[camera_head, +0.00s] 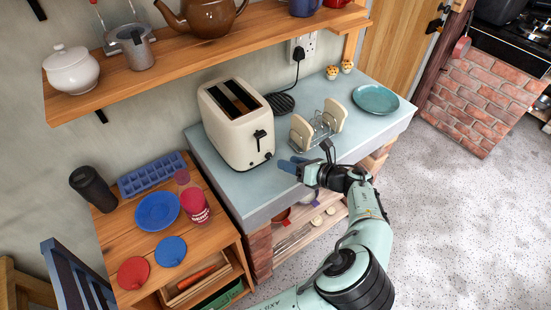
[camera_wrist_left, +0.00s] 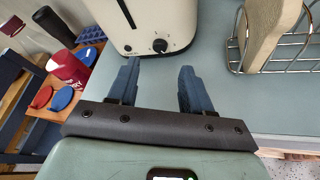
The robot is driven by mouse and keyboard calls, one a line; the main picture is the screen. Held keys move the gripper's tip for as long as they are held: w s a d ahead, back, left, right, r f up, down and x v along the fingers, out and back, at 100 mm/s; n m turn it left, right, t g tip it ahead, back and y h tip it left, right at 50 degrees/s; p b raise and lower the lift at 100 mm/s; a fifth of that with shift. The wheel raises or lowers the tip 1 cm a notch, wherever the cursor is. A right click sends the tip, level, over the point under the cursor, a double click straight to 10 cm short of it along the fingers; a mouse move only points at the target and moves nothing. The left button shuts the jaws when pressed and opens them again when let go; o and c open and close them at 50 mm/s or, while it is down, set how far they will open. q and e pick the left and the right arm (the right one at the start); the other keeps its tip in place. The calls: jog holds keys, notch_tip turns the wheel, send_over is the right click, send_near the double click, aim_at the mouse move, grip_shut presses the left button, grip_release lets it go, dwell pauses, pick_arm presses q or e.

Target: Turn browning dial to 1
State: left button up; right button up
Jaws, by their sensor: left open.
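A cream toaster (camera_head: 231,125) with two slots stands on the grey-blue counter. Its black lever (camera_head: 259,135) shows on the front end. The round black browning dial (camera_wrist_left: 160,46) sits low on the toaster's front face in the left wrist view, with small marks around it; its exact setting is too small to read. My left gripper (camera_head: 289,166) is open and empty, just in front of the toaster's lever end. In the left wrist view the blue fingers (camera_wrist_left: 158,76) are apart, with the dial beyond the gap between them, not touched. My right gripper is not in view.
A wire toast rack (camera_head: 316,131) with bread slices stands just right of the toaster, close to the gripper. A teal plate (camera_head: 376,99) lies further right. A wooden shelf (camera_head: 185,60) overhangs behind. A lower wooden unit at left holds a blue plate (camera_head: 157,211) and a red cup (camera_head: 195,206).

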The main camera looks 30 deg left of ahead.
aim_at(270, 156)
pick_arm(q)
jog(key=x, duration=0.6)
jog(key=shift+a+f, duration=0.1)
jog(key=shift+a, duration=0.2)
grip_shut()
